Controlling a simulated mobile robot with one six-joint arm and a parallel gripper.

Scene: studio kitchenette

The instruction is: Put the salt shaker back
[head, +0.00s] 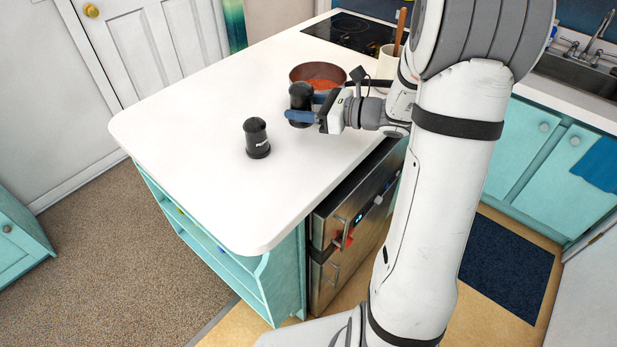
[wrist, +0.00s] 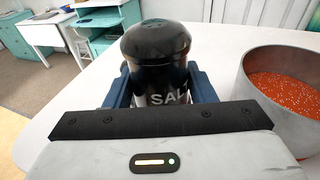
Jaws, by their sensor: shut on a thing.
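My gripper (head: 302,117) is shut on a black salt shaker (head: 300,97). In the wrist view the shaker (wrist: 156,58) stands upright between the blue fingers, with the letters "SAL" partly showing. Its lower part is hidden by my gripper. In the head view it is over the white counter, just in front of the pot; I cannot tell whether its base touches the counter. A second black shaker (head: 257,139), with white lettering too small to read surely, stands upright on the counter to the left, apart from my gripper.
A pot (head: 297,74) of red-orange food is close behind the held shaker; it also shows at right in the wrist view (wrist: 252,97). A cooktop (head: 345,31) and a crock (head: 388,62) with a wooden utensil are farther back. The white counter (head: 190,115) is clear at left and front.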

